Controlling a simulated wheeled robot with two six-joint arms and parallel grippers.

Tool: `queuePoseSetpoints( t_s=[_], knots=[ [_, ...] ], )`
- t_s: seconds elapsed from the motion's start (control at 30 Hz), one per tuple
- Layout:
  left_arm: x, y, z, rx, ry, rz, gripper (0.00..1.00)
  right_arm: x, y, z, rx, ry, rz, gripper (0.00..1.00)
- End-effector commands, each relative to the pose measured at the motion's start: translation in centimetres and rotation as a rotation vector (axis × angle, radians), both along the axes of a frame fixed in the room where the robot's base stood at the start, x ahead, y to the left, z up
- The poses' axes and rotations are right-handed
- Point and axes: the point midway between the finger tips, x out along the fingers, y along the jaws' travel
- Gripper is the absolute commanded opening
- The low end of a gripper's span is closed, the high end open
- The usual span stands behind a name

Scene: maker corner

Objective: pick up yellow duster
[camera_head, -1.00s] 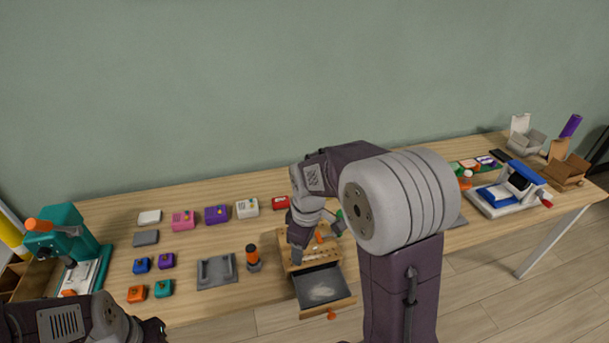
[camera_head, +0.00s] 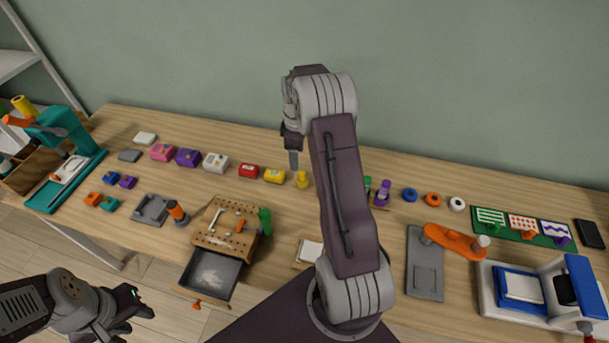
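A small yellow bottle-like thing (camera_head: 302,180) stands on the table near the middle and is probably the yellow duster; it is too small to be sure. My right gripper (camera_head: 293,160) points down just behind and left of it in the picture, with nothing visible in it. Its fingers show as one narrow grey shape, so its opening is unclear. My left gripper (camera_head: 132,307) is low at the left, in front of the table and far from the yellow thing. Its fingers look spread and empty.
A yellow box (camera_head: 274,175) and a red box (camera_head: 249,171) stand left of the yellow thing. A pegboard block (camera_head: 225,228) with an open drawer (camera_head: 211,274) is in front. A purple bottle (camera_head: 383,190) stands to the right. My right arm hides part of the table.

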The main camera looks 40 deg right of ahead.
Motion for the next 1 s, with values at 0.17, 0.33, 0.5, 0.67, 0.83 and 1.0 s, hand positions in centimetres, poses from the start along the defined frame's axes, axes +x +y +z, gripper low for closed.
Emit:
queuePoseSetpoints(
  t_s=[0.17,0.33,0.5,0.67,0.83,1.0],
  knots=[
    [0.0,0.0,0.0,0.0,-0.001,0.0,0.36,-1.7,-1.6,-2.1,0.021,0.043,-0.05,0.64],
    [0.0,0.0,0.0,0.0,-0.001,0.0,0.36,-2.0,-2.1,-2.2,0.021,0.043,-0.063,0.64],
    [0.0,0.0,0.0,0.0,0.0,0.0,0.36,-2.0,-2.0,-4.0,0.022,0.046,-0.062,0.64],
    [0.0,0.0,0.1,0.0,0.0,0.0,0.36,-2.0,-2.0,-6.0,0.021,0.044,-0.061,0.64],
    [0.0,0.0,0.3,0.0,0.0,0.0,0.36,-1.9,-1.5,-7.7,0.022,0.046,-0.06,0.64],
    [0.0,0.0,0.4,0.0,0.0,0.0,0.36,-1.7,-1.2,-10.6,0.021,0.044,-0.061,0.64]
  ],
)
